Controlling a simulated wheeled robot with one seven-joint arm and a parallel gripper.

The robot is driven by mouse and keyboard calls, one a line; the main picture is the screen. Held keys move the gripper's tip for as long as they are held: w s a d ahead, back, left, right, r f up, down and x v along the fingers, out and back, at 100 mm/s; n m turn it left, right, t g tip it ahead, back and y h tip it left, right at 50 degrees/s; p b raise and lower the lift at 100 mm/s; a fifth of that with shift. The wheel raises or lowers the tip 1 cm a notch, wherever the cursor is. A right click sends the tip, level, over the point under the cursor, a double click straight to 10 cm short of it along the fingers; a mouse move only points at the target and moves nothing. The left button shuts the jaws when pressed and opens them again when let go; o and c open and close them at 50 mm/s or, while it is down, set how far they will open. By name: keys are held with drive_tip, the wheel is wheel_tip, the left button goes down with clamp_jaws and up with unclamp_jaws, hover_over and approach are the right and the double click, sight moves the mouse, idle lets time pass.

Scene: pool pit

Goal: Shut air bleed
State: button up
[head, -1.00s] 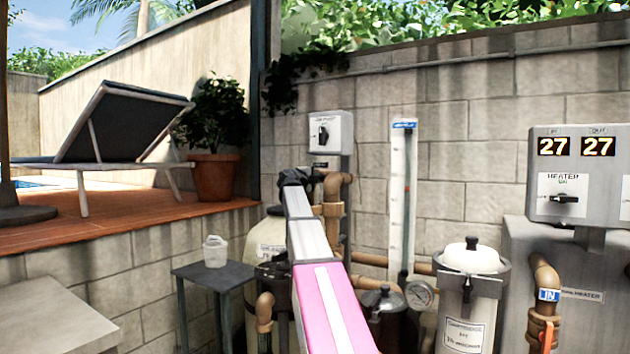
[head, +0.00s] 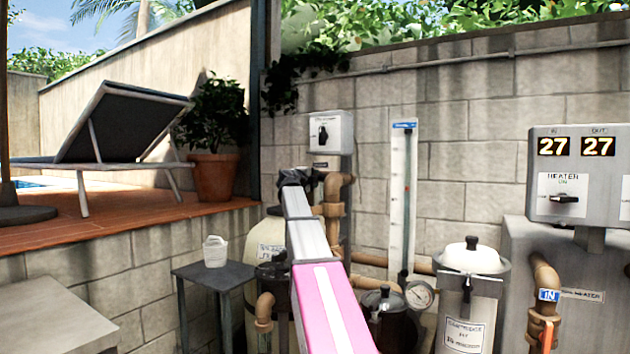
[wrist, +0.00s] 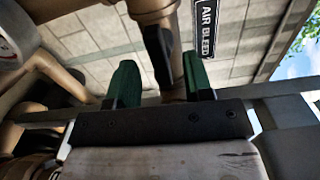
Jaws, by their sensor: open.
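In the wrist view, a black "AIR BLEED" label (wrist: 207,28) is at upper right, beside a tan pipe (wrist: 176,62). A black lever (wrist: 158,55) shows in front of this pipe, roughly along its length. My gripper (wrist: 160,84) is open, with its two green fingers apart. The lever's lower end appears between the fingers in the picture; I cannot tell whether either finger touches it. In the head view, my gripper (head: 296,178) is at the tan pipework (head: 332,210) below a grey switch box. My arm hides part of that pipework, and the lever cannot be made out there.
The switch box (head: 331,132) is on the block wall just above my gripper. A clear flow tube (head: 402,200) and a white-lidded filter (head: 470,258) stand to the right. The heater panel (head: 580,175) is farther right. A small table (head: 212,274) with a white jug is at left.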

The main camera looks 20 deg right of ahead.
drive_tip(key=v, duration=0.6)
drive_tip(key=shift+s+a, duration=0.2)
drive_tip(key=shift+a, duration=0.05)
